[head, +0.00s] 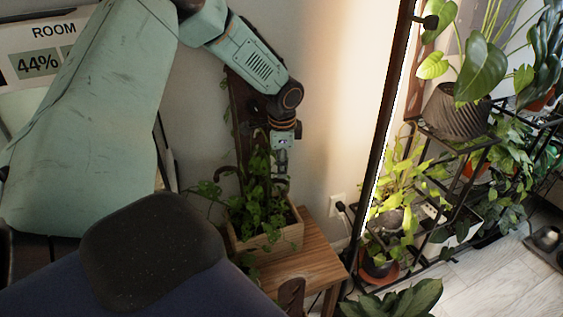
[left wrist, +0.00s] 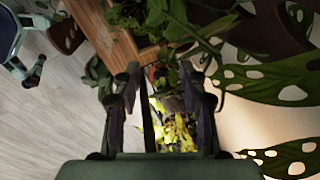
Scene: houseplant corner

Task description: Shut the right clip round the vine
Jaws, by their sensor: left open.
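The vine (head: 262,205) grows green and leafy from a wooden planter box (head: 283,240) and climbs a dark upright board (head: 238,108). My left gripper (head: 282,165) hangs from above at the right side of the vine, over the box. A dark curved piece (head: 228,172) shows left of it; I cannot tell if it is a clip. The right clip cannot be made out. In the left wrist view, my left gripper (left wrist: 160,70) is open, its fingers apart. Leaves (left wrist: 175,22) and the box edge (left wrist: 105,40) lie just beyond the fingertips. My right gripper is not in view.
The box stands on a small wooden table (head: 318,262). A dark frame (head: 382,125) and a black plant shelf (head: 445,215) with potted plants stand to the right. A wall outlet (head: 337,203) with a plug is behind the table. Large holed leaves (left wrist: 270,80) crowd the wrist view's right side.

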